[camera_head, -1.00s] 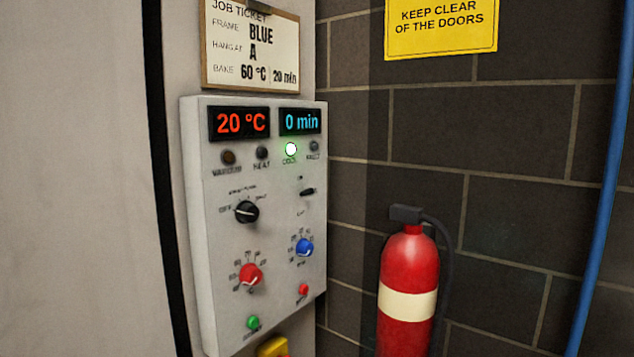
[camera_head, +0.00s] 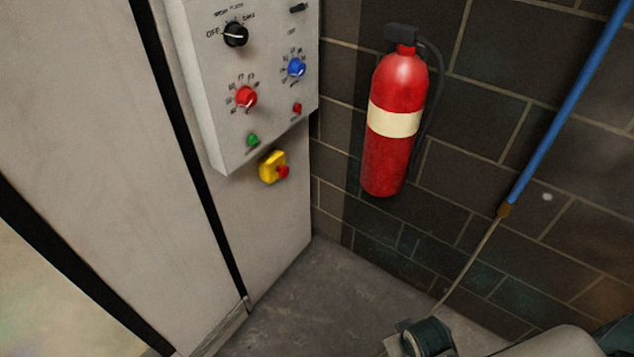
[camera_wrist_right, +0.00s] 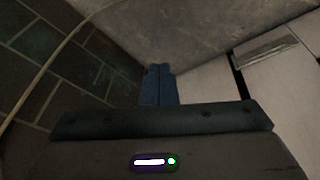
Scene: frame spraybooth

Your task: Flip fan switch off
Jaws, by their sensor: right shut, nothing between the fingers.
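The fan switch (camera_head: 298,8) is a small black lever at the upper right of the white control panel (camera_head: 215,125). It is at the very top of the head view, and its position cannot be read clearly. My right gripper (camera_wrist_right: 158,84) shows in the right wrist view with its two dark blue fingers together and nothing between them. It is apart from the panel, with floor and wall behind it. My left gripper is not in view.
The panel also has a black rotary knob (camera_head: 235,34), a red knob (camera_head: 246,97), a blue knob (camera_head: 297,68) and small buttons. A yellow box with a red button (camera_head: 273,167) is below. A red extinguisher (camera_head: 395,125) and blue pole (camera_head: 565,110) are to the right.

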